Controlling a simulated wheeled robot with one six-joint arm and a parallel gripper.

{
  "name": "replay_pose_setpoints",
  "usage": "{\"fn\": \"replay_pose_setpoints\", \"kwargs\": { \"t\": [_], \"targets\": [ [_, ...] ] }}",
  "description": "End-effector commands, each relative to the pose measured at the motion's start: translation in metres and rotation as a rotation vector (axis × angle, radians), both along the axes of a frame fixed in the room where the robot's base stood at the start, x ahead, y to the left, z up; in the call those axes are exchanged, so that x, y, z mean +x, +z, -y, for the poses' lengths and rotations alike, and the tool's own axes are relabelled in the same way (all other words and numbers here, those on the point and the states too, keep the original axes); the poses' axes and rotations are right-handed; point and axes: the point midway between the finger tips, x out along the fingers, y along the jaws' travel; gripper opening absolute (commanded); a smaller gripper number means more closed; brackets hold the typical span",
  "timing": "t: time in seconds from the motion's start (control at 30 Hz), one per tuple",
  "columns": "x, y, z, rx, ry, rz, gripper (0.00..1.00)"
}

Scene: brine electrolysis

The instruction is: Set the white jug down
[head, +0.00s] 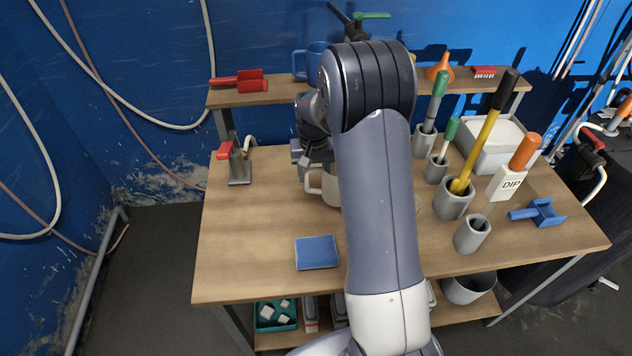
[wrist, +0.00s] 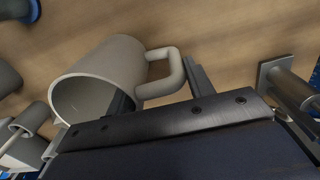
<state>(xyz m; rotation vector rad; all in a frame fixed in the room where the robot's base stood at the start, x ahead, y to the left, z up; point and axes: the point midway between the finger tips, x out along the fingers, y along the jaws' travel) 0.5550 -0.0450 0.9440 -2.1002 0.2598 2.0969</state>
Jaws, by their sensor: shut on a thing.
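The white jug (head: 330,190) is over the middle of the wooden table, partly hidden behind my arm in the head view. In the wrist view the jug (wrist: 105,78) shows its round body, open mouth and square handle. My gripper (wrist: 163,88) is shut on the jug at its handle side, with one finger on each side of the handle. In the head view my gripper (head: 316,155) is mostly covered by my arm. I cannot tell whether the jug's base touches the table.
A blue square pad (head: 317,252) lies on the wooden table (head: 245,265) at the front. A grey stand with a red lever (head: 238,165) is at left. The table's left front is clear.

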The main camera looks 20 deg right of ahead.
Motion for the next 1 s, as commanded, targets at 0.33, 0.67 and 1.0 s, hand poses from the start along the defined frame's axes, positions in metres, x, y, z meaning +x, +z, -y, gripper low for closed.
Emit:
{"fn": "replay_pose_setpoints", "kwargs": {
  "t": [0.33,0.67,1.0],
  "targets": [
    [-0.001,-0.039,0.000,0.000,0.001,-0.001,0.11],
    [0.000,-0.043,0.000,0.000,0.001,0.000,0.11],
    [0.000,-0.042,0.000,0.000,0.001,0.000,0.72]
  ]
}}
